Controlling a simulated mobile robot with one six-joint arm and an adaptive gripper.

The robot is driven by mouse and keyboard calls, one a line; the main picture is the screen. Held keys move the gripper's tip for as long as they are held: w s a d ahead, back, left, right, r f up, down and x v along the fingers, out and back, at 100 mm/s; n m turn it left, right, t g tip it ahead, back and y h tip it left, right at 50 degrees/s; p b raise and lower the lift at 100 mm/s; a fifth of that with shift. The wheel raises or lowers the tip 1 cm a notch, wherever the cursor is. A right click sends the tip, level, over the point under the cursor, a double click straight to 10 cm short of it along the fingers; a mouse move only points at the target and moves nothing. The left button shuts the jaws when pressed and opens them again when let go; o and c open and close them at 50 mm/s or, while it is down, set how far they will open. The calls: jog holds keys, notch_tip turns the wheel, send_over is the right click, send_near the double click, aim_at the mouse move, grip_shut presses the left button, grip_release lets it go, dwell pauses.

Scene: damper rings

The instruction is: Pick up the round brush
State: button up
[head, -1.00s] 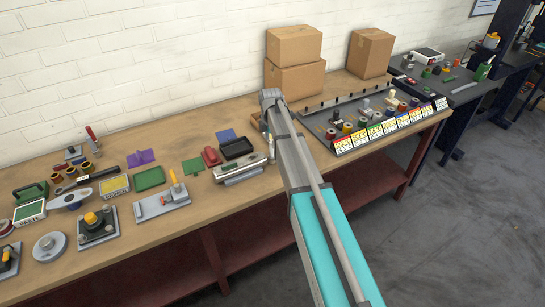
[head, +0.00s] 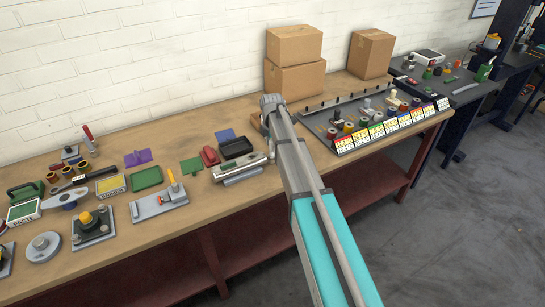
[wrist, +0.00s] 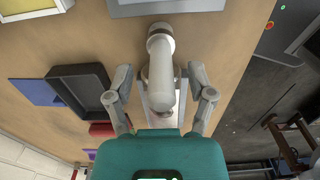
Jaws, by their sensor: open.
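I cannot single out the round brush with certainty. In the wrist view a pale grey cylinder (wrist: 161,75) lies lengthwise between the fingers of my gripper (wrist: 162,92), over a light plate. The fingers stand apart with visible gaps to either side of it. What seems to be the same cylinder shows in the head view (head: 242,164), in front of the black tray (head: 236,148).
A red item (head: 209,156), green mat (head: 146,178) and clamp plate (head: 160,204) lie to the left. Cardboard boxes (head: 294,62) stand behind. A grey rack with several rings and coloured labels (head: 375,131) is to the right. Bare wood (head: 130,258) runs along the front.

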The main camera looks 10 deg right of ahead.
jog(key=shift+f+b, duration=0.75)
jog(key=shift+f, duration=0.35)
grip_shut()
